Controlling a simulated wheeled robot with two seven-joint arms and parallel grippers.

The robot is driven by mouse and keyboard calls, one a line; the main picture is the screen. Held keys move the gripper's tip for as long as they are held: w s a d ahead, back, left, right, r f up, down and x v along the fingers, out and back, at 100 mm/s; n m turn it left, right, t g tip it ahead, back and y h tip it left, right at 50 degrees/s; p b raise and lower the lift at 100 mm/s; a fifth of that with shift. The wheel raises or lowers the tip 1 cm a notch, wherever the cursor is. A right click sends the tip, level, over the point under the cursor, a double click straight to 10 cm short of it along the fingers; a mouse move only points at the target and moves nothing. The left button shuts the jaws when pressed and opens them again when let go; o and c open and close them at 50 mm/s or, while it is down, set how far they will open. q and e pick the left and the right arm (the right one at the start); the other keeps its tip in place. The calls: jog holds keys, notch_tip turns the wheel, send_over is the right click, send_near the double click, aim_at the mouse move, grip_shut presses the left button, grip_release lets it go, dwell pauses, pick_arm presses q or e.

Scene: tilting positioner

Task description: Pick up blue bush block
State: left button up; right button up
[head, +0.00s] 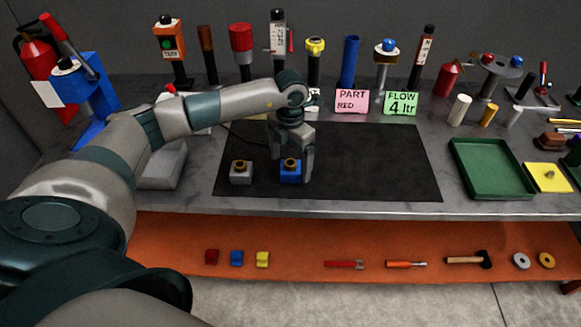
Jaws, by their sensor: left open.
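The blue bush block (290,175), a blue cube with a brass-coloured bush on top, sits on the black mat (370,165) near its front middle. My left gripper (293,161) points down at the block, its jaws open. One finger shows just right of the block and the other behind its left upper side. I cannot tell whether the fingers touch it. A similar grey block (241,175) with a bush stands to the left on the mat, apart from the gripper. My right gripper is not in view.
A green tray (492,190) and a yellow plate (549,178) lie to the right. Tools and a pink card (352,103) stand along the back. A grey box (163,167) is at left. The right half of the mat is clear. An orange shelf (180,240) holds small blocks and tools.

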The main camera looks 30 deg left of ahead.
pick_arm(q)
jog(key=shift+f, duration=1)
jog(key=shift+r, duration=0.1)
jog(key=c, duration=1.9)
jog(key=shift+r, duration=0.1)
